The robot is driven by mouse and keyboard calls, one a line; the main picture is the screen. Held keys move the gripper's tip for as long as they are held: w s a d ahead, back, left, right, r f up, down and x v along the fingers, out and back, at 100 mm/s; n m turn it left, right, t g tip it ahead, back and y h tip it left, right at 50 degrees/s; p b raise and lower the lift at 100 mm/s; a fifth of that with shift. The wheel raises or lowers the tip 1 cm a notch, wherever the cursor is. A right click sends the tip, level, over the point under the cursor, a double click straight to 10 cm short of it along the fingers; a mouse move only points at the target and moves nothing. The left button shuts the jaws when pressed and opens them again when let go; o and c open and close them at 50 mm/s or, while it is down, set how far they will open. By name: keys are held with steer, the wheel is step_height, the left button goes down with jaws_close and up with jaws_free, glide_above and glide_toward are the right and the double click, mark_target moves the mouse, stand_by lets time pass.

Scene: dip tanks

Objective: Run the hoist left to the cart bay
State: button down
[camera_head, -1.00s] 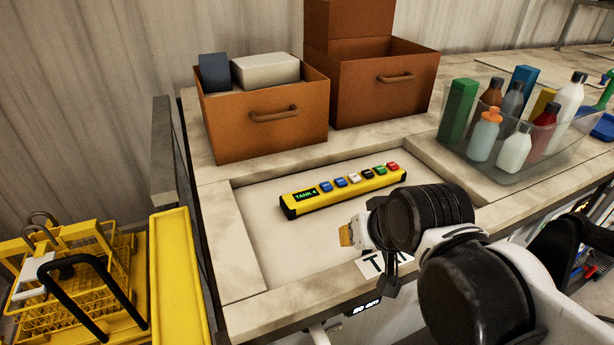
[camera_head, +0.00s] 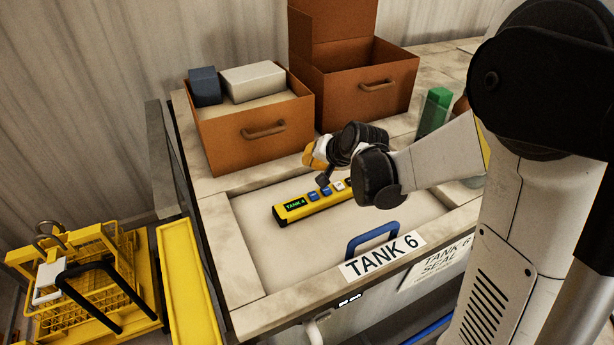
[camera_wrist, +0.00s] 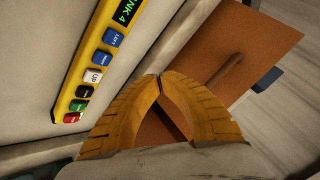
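The yellow hoist pendant (camera_head: 293,209) lies on the pale top of the tank marked TANK 6. Its green display reads TANK 4. My wrist hides the pendant's right end in the head view.
Two brown boxes (camera_head: 237,146) (camera_head: 395,95) stand behind the pendant, close to my gripper. A yellow wire basket (camera_head: 85,290) with black handles sits at the lower left beside a yellow rail (camera_head: 185,285). A blue handle (camera_head: 372,238) is at the tank's front edge.

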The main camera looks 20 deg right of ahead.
mark_target(311, 194)
stand_by(0.4)
step_height(311, 194, down, 9)
steer(key=b, duration=0.7)
stand_by(1.2)
steer(key=shift+f+b, duration=0.35)
steer(key=shift+b, duration=0.15)
